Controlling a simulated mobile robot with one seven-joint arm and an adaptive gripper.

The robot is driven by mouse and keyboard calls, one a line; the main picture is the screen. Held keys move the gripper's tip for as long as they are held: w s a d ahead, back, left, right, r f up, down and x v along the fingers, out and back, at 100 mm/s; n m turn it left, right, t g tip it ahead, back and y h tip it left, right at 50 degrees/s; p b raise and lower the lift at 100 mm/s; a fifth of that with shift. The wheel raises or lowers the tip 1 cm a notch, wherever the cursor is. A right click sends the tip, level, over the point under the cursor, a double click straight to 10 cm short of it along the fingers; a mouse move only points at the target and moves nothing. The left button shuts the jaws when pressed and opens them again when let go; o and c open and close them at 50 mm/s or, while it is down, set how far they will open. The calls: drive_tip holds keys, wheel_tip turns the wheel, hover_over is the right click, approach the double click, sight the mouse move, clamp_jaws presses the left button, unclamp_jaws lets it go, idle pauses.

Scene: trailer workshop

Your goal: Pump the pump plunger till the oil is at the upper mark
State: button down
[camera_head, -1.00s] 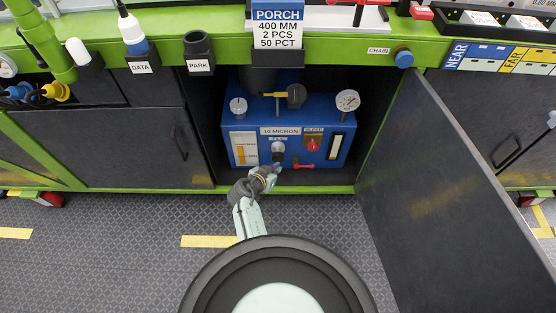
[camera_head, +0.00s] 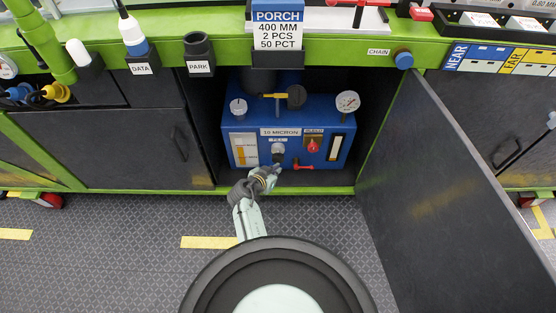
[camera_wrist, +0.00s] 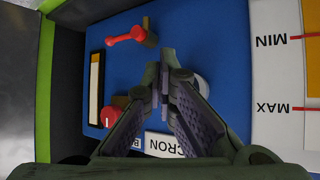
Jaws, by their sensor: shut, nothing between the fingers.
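A blue oil unit (camera_head: 350,128) stands inside the open cabinet. Its pump plunger, a pale round knob (camera_head: 278,148), is at the middle of the front face. In the wrist view it is a pale disc (camera_wrist: 203,86), mostly hidden behind my fingers. My gripper (camera_head: 274,168) is shut and empty, its fingertips (camera_wrist: 165,80) in front of the knob; I cannot tell whether they touch it. The oil gauge (camera_head: 243,150) is left of the plunger. The wrist view shows it upside down, with red MIN and MAX marks (camera_wrist: 285,108); amber oil (camera_wrist: 312,70) lies past MIN and seems near MAX.
A red lever (camera_head: 303,165), a red knob (camera_head: 313,146) and a narrow window (camera_head: 336,147) are right of the plunger. Dials and a black cap (camera_head: 296,95) are on top. The open cabinet door (camera_head: 440,180) stands at right. The cabinet's green lower edge lies below the unit.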

drive_tip(key=shift+w, duration=0.15)
drive_tip(key=shift+w+b, duration=0.3)
drive_tip(key=shift+b, duration=0.1)
drive_tip(key=shift+w+r+b, duration=0.1)
drive_tip(key=shift+w+b, duration=0.6)
drive_tip(key=shift+w, duration=0.5)
idle(1.4)
drive_tip(key=shift+s, duration=1.6)
drive_tip(key=s+p, duration=0.1)
drive_tip(key=s, duration=0.4)
idle(0.4)
